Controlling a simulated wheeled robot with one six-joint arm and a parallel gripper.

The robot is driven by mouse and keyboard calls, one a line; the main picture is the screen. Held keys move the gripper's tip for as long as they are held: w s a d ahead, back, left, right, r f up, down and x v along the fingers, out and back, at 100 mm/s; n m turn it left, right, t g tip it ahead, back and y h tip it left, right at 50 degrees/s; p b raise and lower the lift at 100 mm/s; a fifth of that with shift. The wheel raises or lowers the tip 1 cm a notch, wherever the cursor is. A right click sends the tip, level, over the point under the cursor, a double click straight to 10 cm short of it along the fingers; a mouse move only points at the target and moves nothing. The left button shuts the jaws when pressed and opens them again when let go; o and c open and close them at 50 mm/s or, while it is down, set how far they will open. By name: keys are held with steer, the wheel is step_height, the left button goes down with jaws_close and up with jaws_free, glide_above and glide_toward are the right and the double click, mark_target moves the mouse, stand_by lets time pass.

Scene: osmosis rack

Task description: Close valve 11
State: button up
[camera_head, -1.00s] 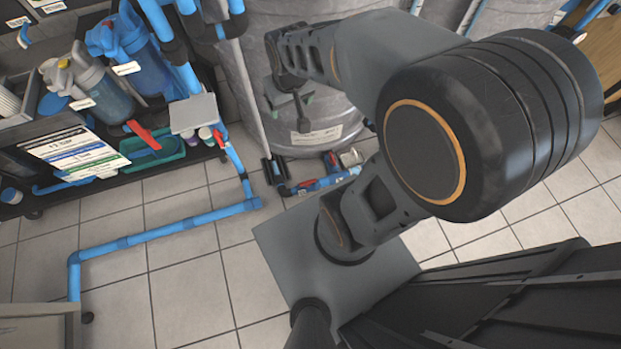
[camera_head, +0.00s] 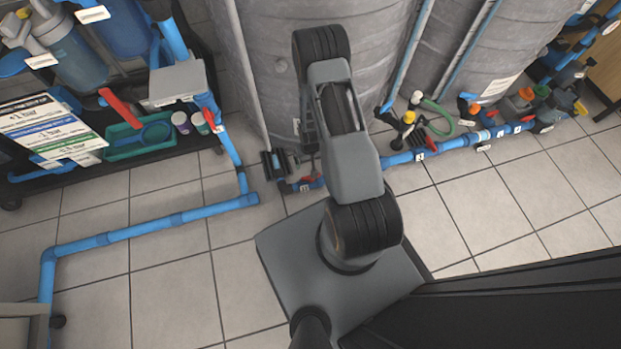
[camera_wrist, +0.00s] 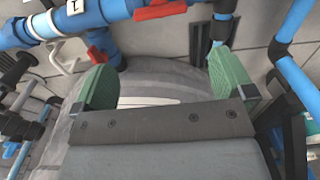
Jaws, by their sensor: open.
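I cannot read a number 11 on any tag, so I cannot tell which valve it is. In the wrist view my gripper (camera_wrist: 165,80) is open and empty, its two green pads wide apart. A red valve handle (camera_wrist: 160,11) lies along the blue pipe at the top edge, beyond the pads. A smaller red handle (camera_wrist: 96,54) is just beyond the left pad. In the head view my gripper is hidden behind my arm. Red handles show on the floor pipe (camera_head: 402,158), one by the arm (camera_head: 306,187) and others further right (camera_head: 421,140).
Grey tanks (camera_head: 300,45) stand behind the floor pipe. A black rack with blue filter housings (camera_head: 70,50) and a green tray (camera_head: 138,138) is at left. A blue pipe (camera_head: 150,232) crosses the floor at left. The tiled floor at right (camera_head: 480,205) is clear.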

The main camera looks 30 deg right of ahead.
step_height(320, 180, down, 14)
steer(key=b, duration=0.6)
steer(key=shift+r, duration=0.2)
steer(key=c, duration=0.6)
